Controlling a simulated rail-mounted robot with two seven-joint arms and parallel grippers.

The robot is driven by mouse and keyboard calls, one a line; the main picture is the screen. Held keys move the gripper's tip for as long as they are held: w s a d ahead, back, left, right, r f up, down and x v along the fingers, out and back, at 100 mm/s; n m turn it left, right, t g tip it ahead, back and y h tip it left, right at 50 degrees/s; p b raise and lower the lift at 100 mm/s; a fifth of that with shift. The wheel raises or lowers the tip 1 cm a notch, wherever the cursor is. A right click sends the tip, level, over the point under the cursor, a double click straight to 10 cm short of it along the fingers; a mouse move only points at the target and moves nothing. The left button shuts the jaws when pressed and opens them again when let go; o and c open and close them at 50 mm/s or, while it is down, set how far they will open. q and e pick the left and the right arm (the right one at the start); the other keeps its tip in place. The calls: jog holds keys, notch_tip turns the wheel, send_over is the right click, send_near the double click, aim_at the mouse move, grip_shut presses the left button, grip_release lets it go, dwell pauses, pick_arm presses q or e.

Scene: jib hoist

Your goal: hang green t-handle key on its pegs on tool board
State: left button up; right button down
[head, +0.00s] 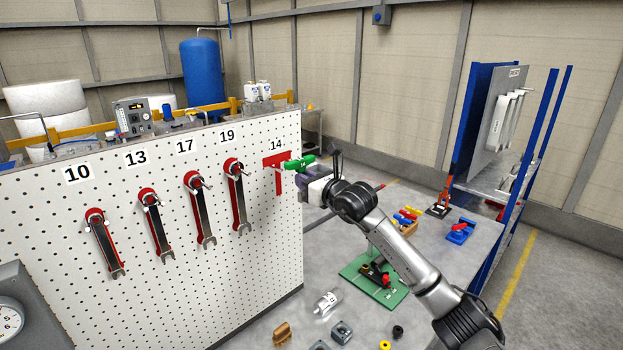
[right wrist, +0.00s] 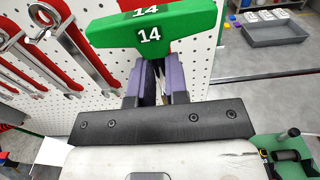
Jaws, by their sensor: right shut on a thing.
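The green t-handle key (head: 299,164) is held by my right gripper (head: 313,178) at the right end of the white pegboard tool board (head: 160,285). In the right wrist view the key's green handle (right wrist: 160,36), marked 14, sits across the purple fingers (right wrist: 158,78), which are shut on it. The handle is in front of the board, beside the red T-shaped outline (head: 278,183) under the label 14. The key's shaft is hidden, and I cannot tell whether the key touches the pegs. My left gripper is not in view.
Wrenches hang on red outlines left of the key, the nearest being the 19 wrench (head: 238,200). A grey table (head: 345,290) below carries a green plate (head: 362,284) and loose parts. A blue rack (head: 530,165) stands at right.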

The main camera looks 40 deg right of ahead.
jog(key=shift+w+r+p, duration=0.1)
jog(key=shift+w+p, duration=1.1)
jog(key=shift+w, duration=2.25)
jog(key=shift+f+b, duration=0.5)
jog(key=shift+f, duration=0.2)
jog(key=c, duration=1.2)
grip_release()
jog(key=shift+c, duration=0.2)
jog(key=shift+o, duration=0.9)
jog(key=shift+f, duration=0.15)
